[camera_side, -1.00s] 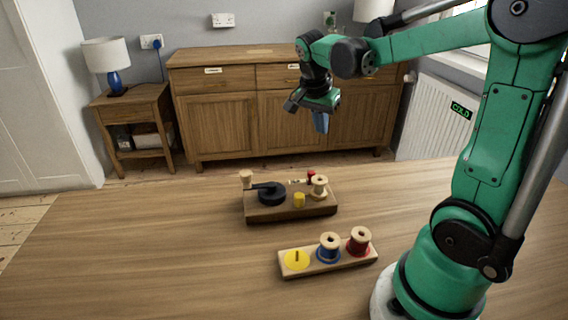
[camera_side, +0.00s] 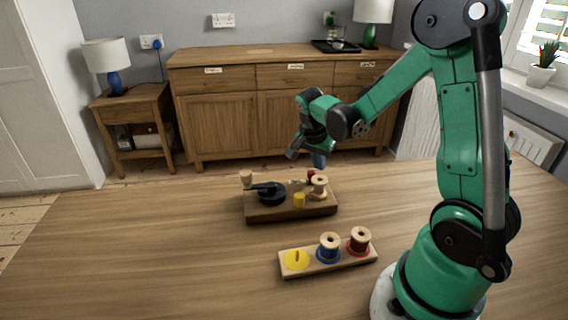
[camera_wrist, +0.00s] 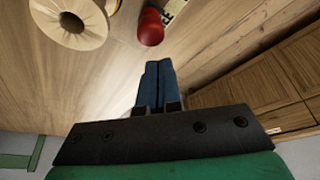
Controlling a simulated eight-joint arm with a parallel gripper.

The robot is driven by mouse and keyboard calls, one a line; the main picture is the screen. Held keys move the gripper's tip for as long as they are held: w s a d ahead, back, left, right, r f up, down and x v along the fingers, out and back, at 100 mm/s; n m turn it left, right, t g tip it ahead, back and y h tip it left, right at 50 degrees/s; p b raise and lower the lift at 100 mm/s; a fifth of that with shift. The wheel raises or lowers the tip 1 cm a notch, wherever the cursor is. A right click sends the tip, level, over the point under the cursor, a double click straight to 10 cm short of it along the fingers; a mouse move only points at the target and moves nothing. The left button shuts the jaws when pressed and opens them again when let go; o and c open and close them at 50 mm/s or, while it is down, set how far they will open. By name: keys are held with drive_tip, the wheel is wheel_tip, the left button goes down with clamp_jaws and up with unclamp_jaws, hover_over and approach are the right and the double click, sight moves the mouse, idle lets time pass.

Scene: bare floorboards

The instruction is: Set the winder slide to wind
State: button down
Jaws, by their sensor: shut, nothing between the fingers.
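The winder (camera_side: 292,212) is a wooden block on the table. On it are a black wheel with a crank arm (camera_side: 268,194), a yellow peg (camera_side: 299,200) and an empty pale spool (camera_side: 320,188). A small red knob (camera_side: 311,174), apparently the slide's handle, stands at the back right, partly behind the spool. In the wrist view the red knob (camera_wrist: 150,27) is just beyond my fingertips, beside a pale label with dark letters (camera_wrist: 173,9) that is cut off and unreadable. My gripper (camera_side: 319,163) is shut and empty, above and behind the knob, apart from it; its blue fingers (camera_wrist: 157,70) are together.
A wooden holder (camera_side: 318,264) in front carries a blue spool (camera_side: 329,248), a red spool (camera_side: 360,242) and a yellow disc with an empty peg (camera_side: 297,260). The table's left side is clear. A sideboard (camera_side: 217,125) stands beyond the table.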

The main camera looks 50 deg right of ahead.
drive_tip(key=shift+a, duration=0.65)
drive_tip(key=shift+w+a, duration=1.25)
drive_tip(key=shift+a, duration=0.1)
drive_tip(key=d, duration=0.4)
drive_tip(key=shift+r, duration=0.4)
drive_tip(key=v, duration=0.9)
drive_tip(key=shift+a+r, duration=0.15)
